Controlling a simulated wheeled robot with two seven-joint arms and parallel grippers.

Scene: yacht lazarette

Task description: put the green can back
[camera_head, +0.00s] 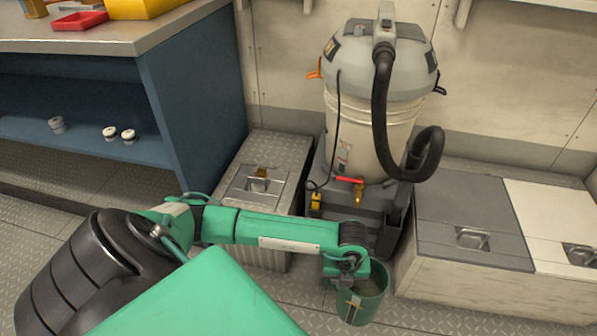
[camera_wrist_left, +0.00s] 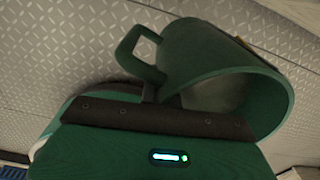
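The green can (camera_head: 363,305) is an open-topped, mug-like can with a side handle. In the head view it is roughly upright near the floor, in front of the vacuum's base; I cannot tell whether it touches the floor. My left gripper (camera_head: 347,279) is at its rim on the left and appears shut on its wall. In the left wrist view the green can (camera_wrist_left: 215,75) fills the upper right, its handle towards the left and its mouth facing the camera. The fingertips are mostly hidden by the can and the gripper body. My right gripper is not in view.
A grey vacuum (camera_head: 372,110) with a black hose stands against the wall. A low locker with grey lid (camera_head: 475,230) and white lid (camera_head: 555,225) is to the right. A metal box (camera_head: 262,170) and blue workbench (camera_head: 190,90) are to the left. Patterned floor shows between.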

